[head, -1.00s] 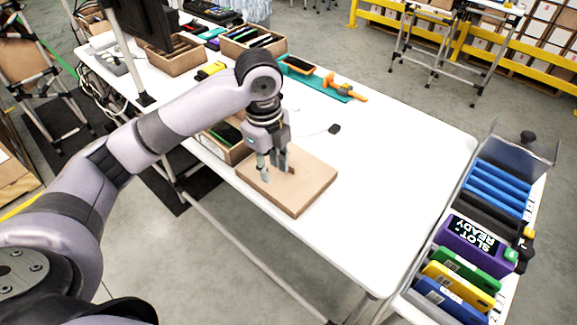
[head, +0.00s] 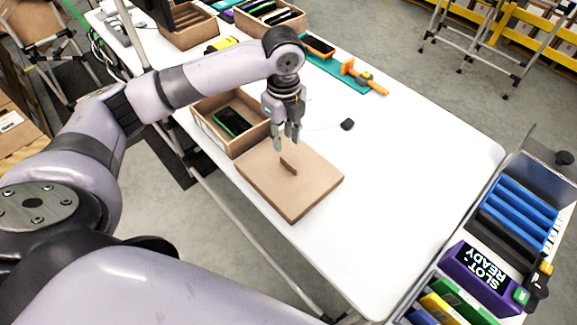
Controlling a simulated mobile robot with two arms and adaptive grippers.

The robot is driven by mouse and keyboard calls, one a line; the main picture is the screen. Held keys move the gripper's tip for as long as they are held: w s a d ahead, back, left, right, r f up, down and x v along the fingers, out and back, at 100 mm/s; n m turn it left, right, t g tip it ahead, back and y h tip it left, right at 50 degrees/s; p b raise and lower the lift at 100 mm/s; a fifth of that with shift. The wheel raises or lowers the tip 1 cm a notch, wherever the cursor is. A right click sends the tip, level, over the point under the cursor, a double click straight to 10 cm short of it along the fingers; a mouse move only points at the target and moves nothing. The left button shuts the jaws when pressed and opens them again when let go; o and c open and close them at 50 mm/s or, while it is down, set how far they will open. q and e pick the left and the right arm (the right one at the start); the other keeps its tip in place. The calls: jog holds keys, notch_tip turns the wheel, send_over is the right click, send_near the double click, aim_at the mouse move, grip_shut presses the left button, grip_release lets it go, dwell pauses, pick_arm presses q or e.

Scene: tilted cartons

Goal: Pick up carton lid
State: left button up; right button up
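The carton lid (head: 298,193) is a flat brown board with a small raised tab (head: 288,165) near its middle. It lies on the white table beside the open carton (head: 243,143), which holds a dark, green-edged device (head: 231,121). My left gripper (head: 286,142) points down just above the lid's far edge, behind the tab. Its fingers look apart, with nothing seen between them. My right gripper is out of view.
A black object (head: 347,124) lies right of the gripper. An orange tool and teal mat (head: 340,75) lie farther back. A rack with a purple "SLOT READY" box (head: 485,277) stands at the right. The table's right half is clear.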

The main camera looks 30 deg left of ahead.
aim_at(287, 161)
pick_arm(q)
notch_tip(287, 161, down, 3)
jog(key=shift+w+f, duration=0.15)
jog(key=shift+f, duration=0.65)
jog(key=shift+f+p, duration=0.2)
jog(key=shift+p, duration=0.2)
jog(key=f, duration=0.2)
jog(key=f+p, duration=0.1)
jog(key=f, duration=0.1)
jog(key=shift+w+d+f, duration=0.1)
jog(key=shift+d+f, duration=0.1)
jog(key=shift+f, duration=0.2)
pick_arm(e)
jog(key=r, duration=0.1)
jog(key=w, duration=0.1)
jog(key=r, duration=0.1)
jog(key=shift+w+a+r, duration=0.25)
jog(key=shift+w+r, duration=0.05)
pick_arm(q)
jog(key=shift+c, duration=0.5)
jog(key=c, duration=0.5)
grip_shut()
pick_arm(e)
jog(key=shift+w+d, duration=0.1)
